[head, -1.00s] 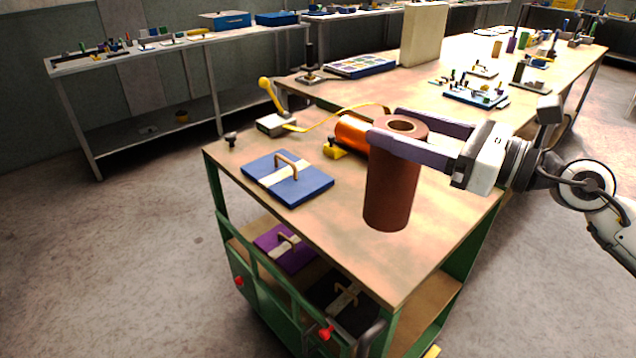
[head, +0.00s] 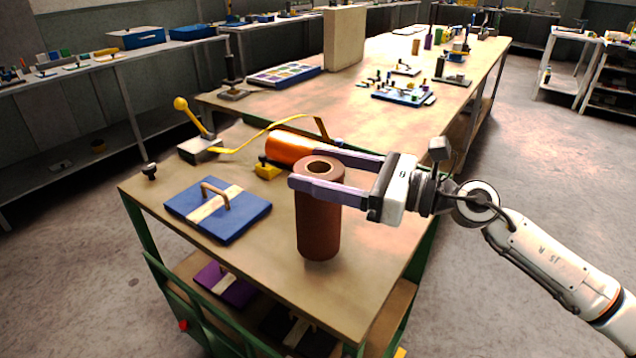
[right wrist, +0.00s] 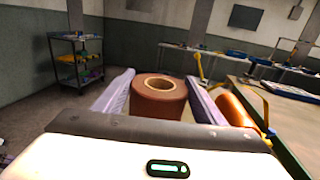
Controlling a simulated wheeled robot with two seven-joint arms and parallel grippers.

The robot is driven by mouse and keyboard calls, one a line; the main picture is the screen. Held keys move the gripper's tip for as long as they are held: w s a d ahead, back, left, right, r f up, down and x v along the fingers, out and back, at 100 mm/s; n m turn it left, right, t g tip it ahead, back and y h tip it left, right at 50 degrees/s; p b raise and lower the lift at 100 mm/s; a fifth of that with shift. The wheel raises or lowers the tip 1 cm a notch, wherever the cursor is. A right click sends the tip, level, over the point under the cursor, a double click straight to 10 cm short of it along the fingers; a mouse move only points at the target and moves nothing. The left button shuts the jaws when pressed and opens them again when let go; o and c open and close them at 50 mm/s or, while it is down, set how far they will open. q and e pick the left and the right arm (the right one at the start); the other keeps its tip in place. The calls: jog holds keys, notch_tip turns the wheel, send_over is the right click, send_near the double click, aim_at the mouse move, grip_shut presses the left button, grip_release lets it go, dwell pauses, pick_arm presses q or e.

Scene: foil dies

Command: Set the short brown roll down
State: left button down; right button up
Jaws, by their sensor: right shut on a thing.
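The short brown roll (head: 318,225) is an upright, dark brown cylinder with a hole in its top. My right gripper (head: 308,168) is shut on it near its upper end, one finger on each side. The roll is over the front part of the green-framed bench's top (head: 265,270); I cannot tell whether its base touches the wood. In the right wrist view the roll (right wrist: 158,104) stands between the two purple fingers, its lower part hidden by the gripper body. My left gripper is not in view.
A copper-orange roll (head: 288,147) lies on its side just behind, by a yellow block (head: 266,171). A blue board with a handle (head: 240,219) lies to the left. A yellow-knobbed lever (head: 189,115) stands farther back. The bench top right of the roll is bare.

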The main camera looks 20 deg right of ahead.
jog(key=shift+f, duration=0.95)
jog(key=shift+f, duration=0.15)
jog(key=o, duration=1.4)
jog(key=shift+f+b, duration=0.2)
jog(key=shift+b, duration=0.15)
jog(key=o, duration=0.5)
jog(key=shift+r, duration=0.1)
